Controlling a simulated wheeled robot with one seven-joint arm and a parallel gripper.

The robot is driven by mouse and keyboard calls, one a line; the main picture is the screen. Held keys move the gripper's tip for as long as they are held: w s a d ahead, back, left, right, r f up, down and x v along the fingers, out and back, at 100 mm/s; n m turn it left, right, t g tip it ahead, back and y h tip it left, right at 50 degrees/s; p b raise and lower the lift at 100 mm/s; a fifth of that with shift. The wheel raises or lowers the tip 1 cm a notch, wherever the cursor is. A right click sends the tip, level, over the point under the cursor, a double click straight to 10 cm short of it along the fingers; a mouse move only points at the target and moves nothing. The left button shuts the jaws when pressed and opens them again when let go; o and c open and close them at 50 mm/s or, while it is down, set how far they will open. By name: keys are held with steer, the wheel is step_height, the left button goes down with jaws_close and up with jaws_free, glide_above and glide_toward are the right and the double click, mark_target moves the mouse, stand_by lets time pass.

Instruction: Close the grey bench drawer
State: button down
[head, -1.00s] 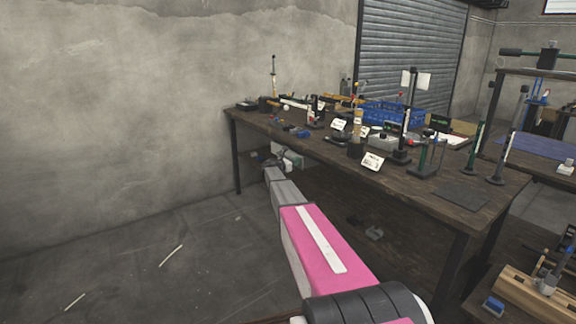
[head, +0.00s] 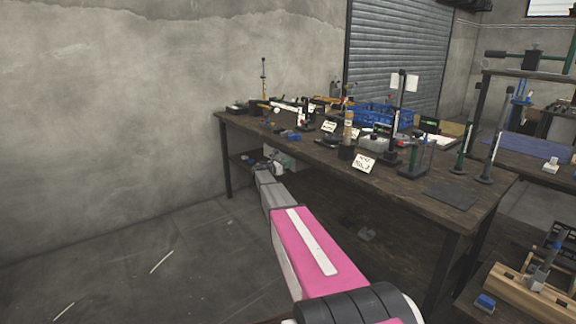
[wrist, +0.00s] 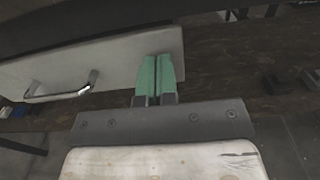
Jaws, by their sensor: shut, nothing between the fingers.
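The grey bench drawer (head: 283,156) shows under the long bench in the head view, just behind the end of my arm. In the wrist view its pale grey front (wrist: 115,60) fills the upper left, with a metal bar handle (wrist: 62,90) on its left part. My gripper (wrist: 157,62) has green fingers pressed together, with nothing between them. The fingertips overlap the right part of the drawer front, to the right of the handle. I cannot tell whether they touch it. How far the drawer stands out is unclear.
The wooden bench (head: 456,211) carries presses, sign cards and a blue crate (head: 388,114). Its underside lies close above the drawer. A lower shelf with small dark items lies beneath. The concrete floor to the left is open. Another bench stands at the right.

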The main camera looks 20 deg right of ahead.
steer(key=v, duration=1.2)
steer(key=s+a+f+m+g+y, duration=0.1)
steer(key=s+f+m+y, duration=0.25)
steer(key=s, duration=0.55)
steer(key=s+a+f+m+g+y, duration=0.2)
steer(key=s+f+m, duration=0.2)
steer(key=s, duration=0.5)
steer(key=s+a+f+m+g+y, duration=0.1)
steer(key=s+f+m+y, duration=0.25)
steer(key=s, duration=0.65)
steer(key=s+a+f+m+y, duration=0.1)
steer(key=s+a+m+y, duration=0.3)
steer(key=s, duration=0.6)
steer(key=s+a+m+g+y, duration=0.1)
steer(key=s+a+m+y, duration=0.3)
steer(key=s, duration=0.6)
steer(key=a+m, duration=0.2)
steer(key=a, duration=0.1)
steer(key=shift+s+a+f+m+g, duration=0.3)
steer(key=shift+a+f, duration=0.05)
steer(key=shift+a, duration=0.05)
